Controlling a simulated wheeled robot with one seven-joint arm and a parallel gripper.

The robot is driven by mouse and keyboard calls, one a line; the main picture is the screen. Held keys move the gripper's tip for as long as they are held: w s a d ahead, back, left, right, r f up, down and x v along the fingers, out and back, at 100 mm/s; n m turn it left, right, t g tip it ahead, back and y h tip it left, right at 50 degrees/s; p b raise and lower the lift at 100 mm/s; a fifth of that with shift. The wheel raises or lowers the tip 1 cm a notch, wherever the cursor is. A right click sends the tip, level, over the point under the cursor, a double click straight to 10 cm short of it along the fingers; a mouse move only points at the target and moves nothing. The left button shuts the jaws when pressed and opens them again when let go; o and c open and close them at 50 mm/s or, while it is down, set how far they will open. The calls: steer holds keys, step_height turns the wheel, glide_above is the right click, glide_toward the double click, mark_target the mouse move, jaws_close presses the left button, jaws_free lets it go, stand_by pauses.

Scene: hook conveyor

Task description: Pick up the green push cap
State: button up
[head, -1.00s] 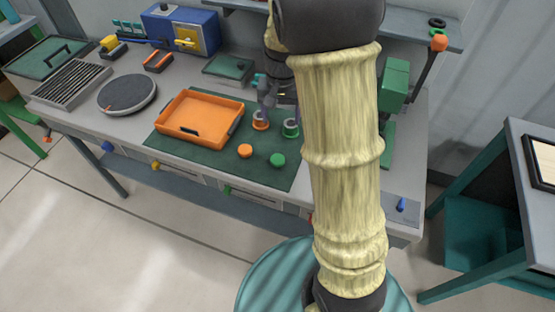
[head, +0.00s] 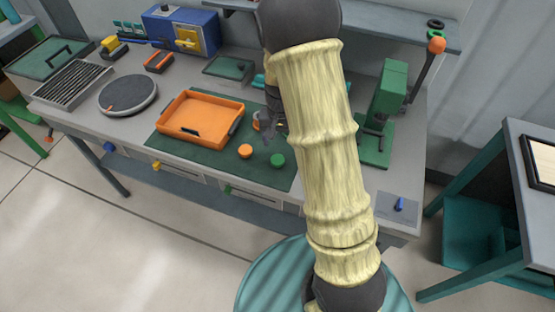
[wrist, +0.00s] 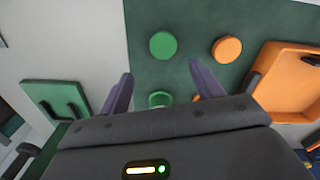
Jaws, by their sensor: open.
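The green push cap (head: 278,160) is a small round disc lying on the dark green mat (head: 220,163) near its front right. It also shows in the wrist view (wrist: 163,46), beyond my fingertips and roughly centred between them. My gripper (wrist: 162,70) is open, with nothing between its fingers that I can see held. In the head view my gripper (head: 268,137) hangs behind the green cap, partly hidden by my arm. An orange cap (head: 245,151) lies to the left of the green one on the mat.
An orange tray (head: 187,135) sits on the mat to the left. A green cup-like part (wrist: 160,99) shows between my finger bases, near an orange one (wrist: 197,98). A green press (head: 377,145) stands at the right.

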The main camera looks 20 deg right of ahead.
mark_target(278, 160)
step_height(278, 160, down, 3)
steer(key=shift+r, duration=0.2)
steer(key=shift+s+a+f+p, duration=0.15)
steer(key=shift+f+p, duration=0.2)
steer(key=shift+f, duration=0.05)
steer(key=f, duration=0.1)
steer(key=f+p, duration=0.1)
steer(key=f, duration=0.1)
steer(key=shift+s+a+f, duration=0.2)
steer(key=shift+a, duration=0.15)
steer(key=shift+f, duration=0.5)
steer(key=shift+c, duration=0.3)
steer(key=c, duration=1)
